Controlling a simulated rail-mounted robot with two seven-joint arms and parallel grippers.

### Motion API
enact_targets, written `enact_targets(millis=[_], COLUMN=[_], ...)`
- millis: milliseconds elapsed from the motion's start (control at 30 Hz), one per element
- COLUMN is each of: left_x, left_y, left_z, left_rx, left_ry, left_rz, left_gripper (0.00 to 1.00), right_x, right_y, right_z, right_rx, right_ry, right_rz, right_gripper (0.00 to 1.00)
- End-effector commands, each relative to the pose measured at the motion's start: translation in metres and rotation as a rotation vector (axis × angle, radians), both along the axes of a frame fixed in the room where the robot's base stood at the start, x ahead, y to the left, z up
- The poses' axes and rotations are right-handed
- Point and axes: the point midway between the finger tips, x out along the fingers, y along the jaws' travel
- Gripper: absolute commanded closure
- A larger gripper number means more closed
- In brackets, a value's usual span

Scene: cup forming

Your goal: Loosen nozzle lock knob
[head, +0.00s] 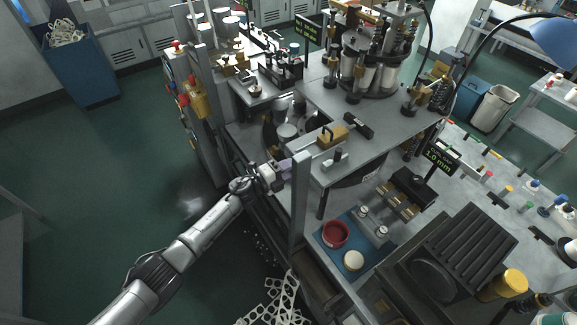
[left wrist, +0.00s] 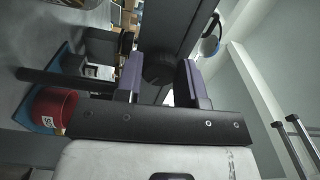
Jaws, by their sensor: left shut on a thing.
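My left gripper (head: 284,169) reaches in from the left to the machine's near side, beside a grey upright post (head: 299,200). In the left wrist view its two purple-faced fingers (left wrist: 160,80) are shut on a dark round knob (left wrist: 160,66), one finger on each side. The knob sits against a dark grey machine part (left wrist: 178,25). In the head view the knob is hidden by the gripper and the post. My right gripper is in neither view.
A red cup (head: 335,234) and a cream round piece (head: 353,260) are on a blue mat (head: 328,253) right of the post. The red cup also shows in the left wrist view (left wrist: 54,108). Punched white scrap (head: 272,305) lies below. The floor left of my arm is clear.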

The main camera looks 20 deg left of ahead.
Motion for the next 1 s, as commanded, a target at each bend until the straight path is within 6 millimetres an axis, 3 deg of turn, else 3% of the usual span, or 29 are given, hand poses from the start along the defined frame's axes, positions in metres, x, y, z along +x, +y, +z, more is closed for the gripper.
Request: enact_targets(millis=[400,1000], left_x=[0.000,0.000], left_y=[0.000,0.000], left_z=[0.000,0.000], left_rx=[-0.200,-0.257], left_ry=[0.148,0.189], left_rz=[0.001,-0.001], left_gripper=[0.88,0.88], right_x=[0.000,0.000], right_y=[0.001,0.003], right_z=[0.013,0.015], right_rx=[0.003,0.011], right_ry=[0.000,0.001], right_rz=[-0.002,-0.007], right_gripper=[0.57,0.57])
